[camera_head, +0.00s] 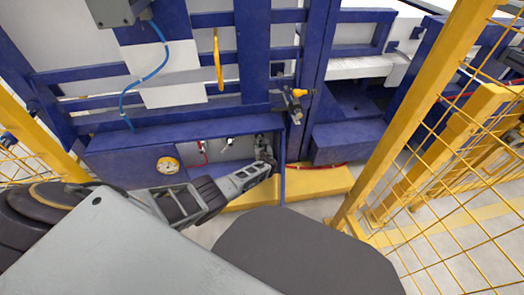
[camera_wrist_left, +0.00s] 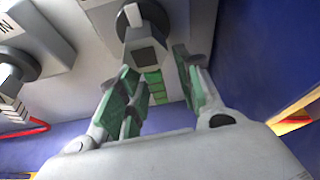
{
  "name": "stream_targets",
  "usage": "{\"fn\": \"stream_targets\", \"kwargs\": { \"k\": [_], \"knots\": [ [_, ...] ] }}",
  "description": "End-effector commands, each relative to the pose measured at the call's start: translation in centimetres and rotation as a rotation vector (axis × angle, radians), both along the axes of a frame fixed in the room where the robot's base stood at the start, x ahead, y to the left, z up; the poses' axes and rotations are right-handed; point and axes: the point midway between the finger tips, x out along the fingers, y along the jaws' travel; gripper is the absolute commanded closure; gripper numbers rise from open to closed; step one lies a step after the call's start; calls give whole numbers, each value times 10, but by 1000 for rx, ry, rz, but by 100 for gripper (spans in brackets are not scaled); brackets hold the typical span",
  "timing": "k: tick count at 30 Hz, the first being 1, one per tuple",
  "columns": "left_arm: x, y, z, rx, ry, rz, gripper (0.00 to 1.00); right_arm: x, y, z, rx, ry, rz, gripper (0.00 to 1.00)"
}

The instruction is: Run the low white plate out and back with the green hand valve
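A low white plate (camera_head: 175,75) stands against the blue frame in the head view, with a blue hose in front of it. My left gripper (camera_head: 266,160) reaches into the blue recess below and to the right of it. In the left wrist view, my left gripper (camera_wrist_left: 158,65) has its fingers apart. A grey valve with a dark round collar (camera_wrist_left: 145,20) and a square-ended lever is between and beyond the fingertips. Contact between fingers and lever cannot be told. My right gripper is not visible.
A second grey valve (camera_wrist_left: 25,52) with a red hose stands to the left. A round gauge (camera_head: 168,164) is on the blue front panel. A blue wall (camera_wrist_left: 270,60) is close on the gripper's right. Yellow mesh fencing (camera_head: 440,130) stands on the right.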

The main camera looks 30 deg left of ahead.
Motion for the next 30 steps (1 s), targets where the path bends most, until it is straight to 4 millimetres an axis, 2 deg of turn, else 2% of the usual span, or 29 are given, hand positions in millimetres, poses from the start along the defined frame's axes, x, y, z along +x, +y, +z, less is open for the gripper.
{"fn": "stream_targets", "kwargs": {
  "k": [30],
  "knots": [
    [-31, -20, 15, 0, 0, 1, 65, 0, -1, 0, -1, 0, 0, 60]
  ]
}}
